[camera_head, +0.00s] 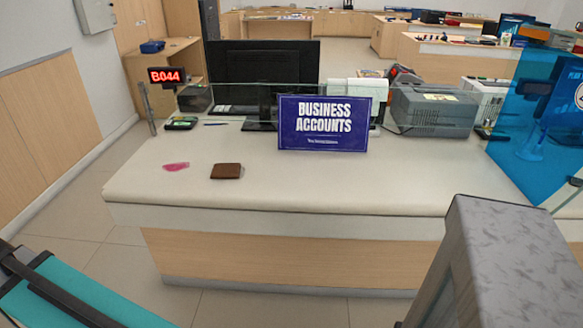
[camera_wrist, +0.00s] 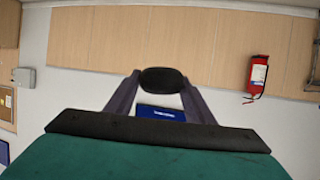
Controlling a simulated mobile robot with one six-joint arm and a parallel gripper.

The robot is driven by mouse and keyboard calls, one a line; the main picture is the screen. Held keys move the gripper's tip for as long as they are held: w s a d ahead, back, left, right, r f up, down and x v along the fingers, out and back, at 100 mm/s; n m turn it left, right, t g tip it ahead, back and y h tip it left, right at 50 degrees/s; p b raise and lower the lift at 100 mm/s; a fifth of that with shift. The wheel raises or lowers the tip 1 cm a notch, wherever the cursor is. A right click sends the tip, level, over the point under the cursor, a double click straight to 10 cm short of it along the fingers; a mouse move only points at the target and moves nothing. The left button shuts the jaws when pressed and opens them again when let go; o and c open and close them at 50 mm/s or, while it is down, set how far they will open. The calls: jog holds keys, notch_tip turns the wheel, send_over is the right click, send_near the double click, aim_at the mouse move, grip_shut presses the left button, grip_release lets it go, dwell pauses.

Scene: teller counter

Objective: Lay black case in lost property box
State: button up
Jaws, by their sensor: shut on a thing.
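In the wrist view, a black oval case (camera_wrist: 163,80) sits between the two fingertips of my gripper (camera_wrist: 162,88). The gripper is shut on the case and holds it off any surface that I can see. A small blue thing with white lettering (camera_wrist: 161,113) shows between the fingers, beyond the gripper; I cannot tell whether it is the lost property box. No lost property box can be made out in the head view. The fingers and the case are out of the head view, where teal and black parts of my arm show at the lower left.
The pale counter (camera_head: 330,180) carries a brown wallet (camera_head: 226,171), a pink patch (camera_head: 176,166), a blue business accounts sign (camera_head: 324,123), a monitor (camera_head: 262,65) and a grey machine (camera_head: 432,108). A red extinguisher (camera_wrist: 257,76) hangs on the wall. The counter's front middle is clear.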

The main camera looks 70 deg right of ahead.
jog(key=s+d+f+m+g+h+b, duration=0.25)
jog(key=s+d, duration=0.25)
jog(key=d, duration=0.9)
jog(key=s+d+f+m+g+h+b, duration=0.1)
jog(key=s+d+f+m+h+b, duration=0.4)
jog(key=d, duration=1)
jog(key=s+d+f+m+g+h+b, duration=0.1)
jog(key=s+d+f+m+h, duration=0.15)
jog(key=s+d, duration=0.75)
jog(key=s+d+f+m+g+h+b, duration=0.1)
jog(key=s+d+m+g+b, duration=0.1)
jog(key=s+d, duration=0.7)
jog(key=s+d+f+m+g+h+b, duration=0.1)
jog(key=s+d+m+g, duration=0.3)
jog(key=s+d, duration=0.5)
jog(key=s+d+f+m+g+h+b, duration=0.1)
jog(key=s+d+f+m+g+b, duration=0.2)
jog(key=s+d, duration=0.7)
jog(key=shift+s+f+m+g+b, duration=0.15)
jog(key=shift+s+g+b, duration=0.1)
jog(key=shift+s+g, duration=0.55)
jog(key=shift+s+m+g+b, duration=0.2)
jog(key=shift+s+g, duration=0.15)
jog(key=shift+s, duration=0.75)
jog(key=shift+w+p, duration=0.3)
jog(key=shift+p, duration=0.3)
